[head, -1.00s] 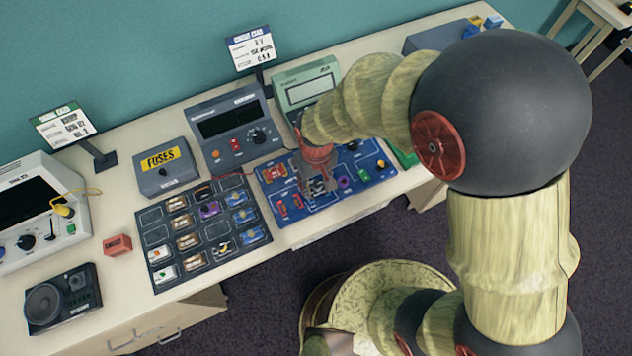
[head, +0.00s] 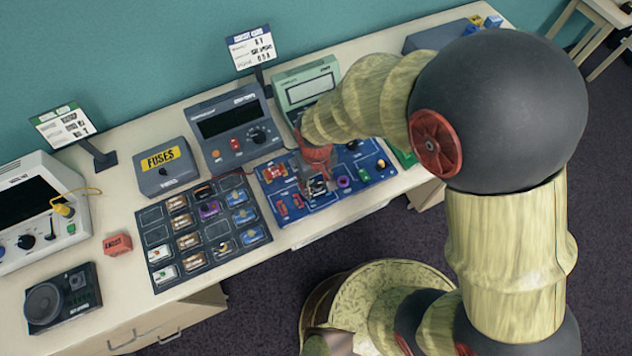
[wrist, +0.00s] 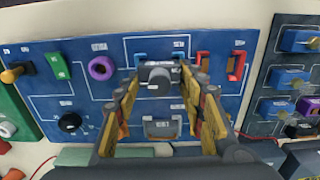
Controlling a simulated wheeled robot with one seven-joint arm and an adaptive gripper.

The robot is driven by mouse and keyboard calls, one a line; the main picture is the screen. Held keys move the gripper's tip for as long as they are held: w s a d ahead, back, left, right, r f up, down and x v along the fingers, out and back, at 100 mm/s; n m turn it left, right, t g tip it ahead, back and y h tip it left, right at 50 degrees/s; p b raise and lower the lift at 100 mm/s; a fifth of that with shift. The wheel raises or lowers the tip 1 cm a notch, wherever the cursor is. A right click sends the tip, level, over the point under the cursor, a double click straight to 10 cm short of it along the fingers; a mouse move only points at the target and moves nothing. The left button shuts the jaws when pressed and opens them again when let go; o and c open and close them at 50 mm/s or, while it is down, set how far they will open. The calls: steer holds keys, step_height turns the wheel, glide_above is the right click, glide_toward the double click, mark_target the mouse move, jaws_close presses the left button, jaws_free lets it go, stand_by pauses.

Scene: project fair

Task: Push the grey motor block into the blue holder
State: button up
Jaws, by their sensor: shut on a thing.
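The grey motor block (wrist: 160,74) is between my gripper's fingertips in the wrist view, over the blue circuit board (wrist: 100,112). My gripper (wrist: 168,88) is shut on it. Parts of the blue holder (wrist: 140,58) show at the block's far side and at both its corners. The block covers the holder's middle, so I cannot tell how deep it sits in it. In the head view my gripper (head: 317,184) points down at the middle of the board (head: 343,189), and its fingers partly hide the block.
Close by on the board are red clips (wrist: 236,66), a purple ring (wrist: 101,68), a black knob (wrist: 70,122) and a grey frame (wrist: 163,128). A dark tray of parts (head: 160,290) lies to the left in the head view. Meters stand behind the board.

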steer(key=shift+f, duration=0.3)
steer(key=o, duration=1.3)
steer(key=shift+c, duration=0.2)
steer(key=shift+o, duration=0.2)
steer(key=o, duration=0.4)
steer(key=shift+o, duration=0.3)
steer(key=shift+r, duration=0.1)
steer(key=shift+r+p, duration=2.9)
steer(key=shift+r, duration=1.1)
